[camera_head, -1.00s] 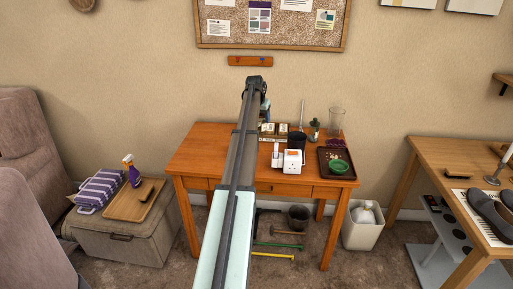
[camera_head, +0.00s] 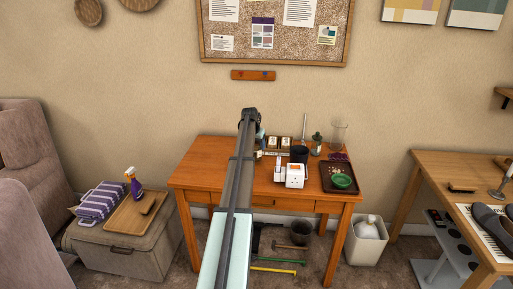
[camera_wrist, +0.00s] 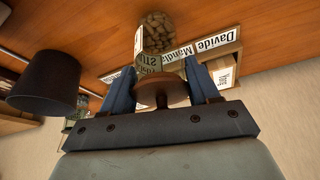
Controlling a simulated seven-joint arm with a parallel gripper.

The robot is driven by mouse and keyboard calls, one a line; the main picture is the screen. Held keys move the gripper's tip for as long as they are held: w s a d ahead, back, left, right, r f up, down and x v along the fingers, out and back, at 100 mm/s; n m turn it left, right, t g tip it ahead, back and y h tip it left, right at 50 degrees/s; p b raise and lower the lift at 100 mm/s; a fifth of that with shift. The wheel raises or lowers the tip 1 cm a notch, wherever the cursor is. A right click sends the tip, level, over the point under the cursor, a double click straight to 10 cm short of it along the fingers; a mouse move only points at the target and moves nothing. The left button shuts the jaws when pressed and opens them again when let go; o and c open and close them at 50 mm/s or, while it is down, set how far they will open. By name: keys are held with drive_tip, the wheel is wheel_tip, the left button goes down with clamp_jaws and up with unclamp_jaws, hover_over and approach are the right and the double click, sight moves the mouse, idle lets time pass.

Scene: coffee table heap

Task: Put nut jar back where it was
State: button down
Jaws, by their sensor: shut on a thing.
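The nut jar (camera_wrist: 155,35) is a clear glass jar of brown nuts with a white label and a brown lid with a knob. In the wrist view, my gripper (camera_wrist: 160,78) has its two blue fingers on either side of the brown lid and is shut on it. The jar hangs over the orange-brown wooden desk (camera_wrist: 85,25); I cannot tell whether its base touches the wood. In the head view, my arm covers most of the gripper and jar, above the back left of the desk (camera_head: 208,160).
A name-card rack (camera_wrist: 222,58) stands close beside the jar. A black cup (camera_wrist: 45,82) is nearby. The desk's left side is clear.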

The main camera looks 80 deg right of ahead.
drive_tip(key=shift+f, duration=0.65)
drive_tip(key=shift+f, duration=0.1)
drive_tip(key=shift+c, duration=1.3)
unclamp_jaws()
drive_tip(key=v, duration=1.2)
